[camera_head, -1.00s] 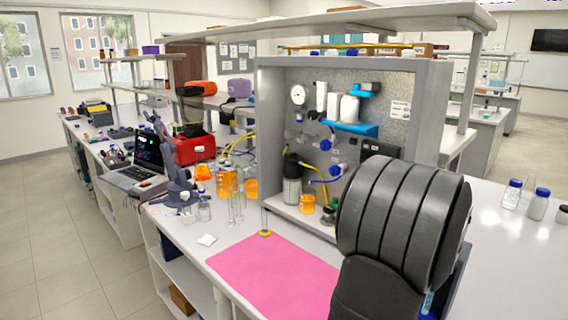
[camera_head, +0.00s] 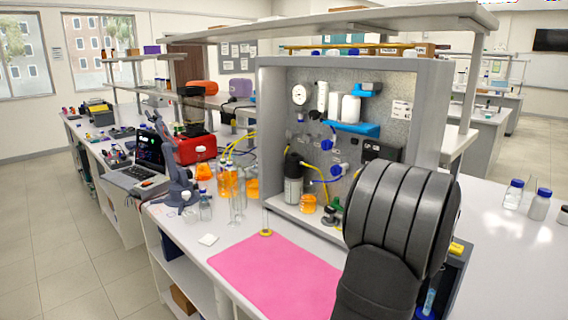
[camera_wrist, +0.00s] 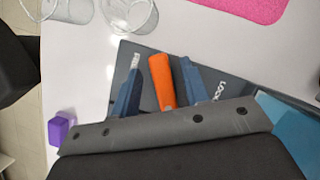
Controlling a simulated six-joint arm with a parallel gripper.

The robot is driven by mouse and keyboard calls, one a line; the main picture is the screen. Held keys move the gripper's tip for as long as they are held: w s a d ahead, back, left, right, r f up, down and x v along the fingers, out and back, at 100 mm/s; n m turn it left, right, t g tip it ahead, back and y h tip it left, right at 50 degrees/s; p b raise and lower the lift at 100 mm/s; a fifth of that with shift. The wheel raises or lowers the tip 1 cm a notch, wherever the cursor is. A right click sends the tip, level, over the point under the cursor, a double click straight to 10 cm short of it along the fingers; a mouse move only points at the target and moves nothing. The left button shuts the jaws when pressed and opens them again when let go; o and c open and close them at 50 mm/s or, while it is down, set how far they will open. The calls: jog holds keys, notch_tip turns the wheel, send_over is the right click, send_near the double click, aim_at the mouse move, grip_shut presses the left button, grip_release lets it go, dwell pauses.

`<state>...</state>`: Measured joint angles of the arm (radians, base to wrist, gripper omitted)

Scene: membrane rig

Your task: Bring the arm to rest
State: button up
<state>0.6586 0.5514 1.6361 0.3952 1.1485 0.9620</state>
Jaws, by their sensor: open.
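My arm (camera_head: 385,235) stands at the right front of the bench in the head view and hides part of the rig and bench behind it. My gripper (camera_wrist: 160,62) shows in the wrist view, its two blue-grey fingers apart. An orange object (camera_wrist: 161,82) appears between the fingers; I cannot tell how far below them it is. A dark surface with pale lettering (camera_wrist: 230,85) lies beneath. The gripper does not show in the head view.
The grey membrane rig (camera_head: 432,110) stands behind my arm. A pink mat (camera_head: 275,275) lies clear in front of it. Glass vessels (camera_wrist: 130,15) and a purple block (camera_wrist: 60,128) are near the gripper. Bottles (camera_head: 539,205) stand at the right.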

jog(key=v, duration=1.8)
jog(key=x, duration=1.7)
jog(key=shift+a+f, duration=0.15)
jog(key=shift+f, duration=0.15)
jog(key=shift+w+f, duration=0.1)
jog(key=shift+f, duration=0.1)
jog(key=shift+w+m+t, duration=0.25)
jog(key=shift+m+t, duration=0.25)
jog(key=shift+m, duration=0.6)
